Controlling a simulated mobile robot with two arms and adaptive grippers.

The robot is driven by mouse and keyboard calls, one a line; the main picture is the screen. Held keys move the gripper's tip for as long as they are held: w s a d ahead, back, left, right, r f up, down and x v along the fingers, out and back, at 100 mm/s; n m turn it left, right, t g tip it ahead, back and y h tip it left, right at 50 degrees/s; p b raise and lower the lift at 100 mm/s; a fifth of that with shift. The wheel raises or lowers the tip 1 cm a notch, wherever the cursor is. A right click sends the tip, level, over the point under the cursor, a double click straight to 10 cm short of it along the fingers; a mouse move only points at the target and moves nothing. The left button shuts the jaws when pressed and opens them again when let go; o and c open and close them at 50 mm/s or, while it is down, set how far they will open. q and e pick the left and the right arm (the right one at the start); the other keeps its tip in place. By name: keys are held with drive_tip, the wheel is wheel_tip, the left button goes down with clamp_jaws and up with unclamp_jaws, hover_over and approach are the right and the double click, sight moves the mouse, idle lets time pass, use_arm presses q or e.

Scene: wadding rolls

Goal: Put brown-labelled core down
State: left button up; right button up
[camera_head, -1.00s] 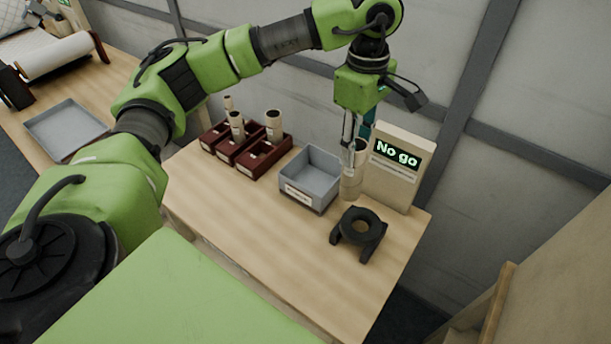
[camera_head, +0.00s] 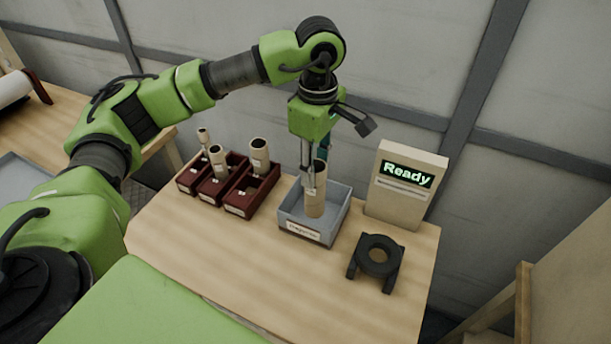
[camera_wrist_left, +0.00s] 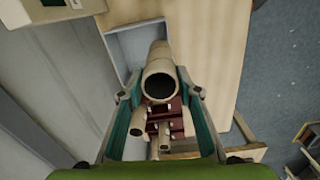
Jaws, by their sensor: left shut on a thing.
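My left gripper (camera_head: 312,186) is shut on a tall tan core (camera_head: 316,199). The core stands upright, its lower end within the opening of the grey bin (camera_head: 333,224); I cannot tell whether it touches the floor. In the left wrist view the core (camera_wrist_left: 160,84) sits between the fingers (camera_wrist_left: 159,98), with the bin (camera_wrist_left: 121,42) beyond it. No brown label is readable on it. My right gripper is not in view.
Dark red trays (camera_head: 239,211) with several upright cores (camera_head: 259,156) stand left of the bin. The table's front (camera_head: 215,262) is bare.

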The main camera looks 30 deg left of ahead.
use_arm(q)
drive_tip(key=w+a+f+p, duration=0.4)
drive_tip(key=a+f, duration=0.1)
drive_tip(key=f, duration=0.5)
drive_tip(key=shift+w, duration=0.35)
drive_tip(key=shift+f, duration=0.25)
drive_tip(key=o, duration=0.8)
drive_tip(key=shift+r, duration=0.1)
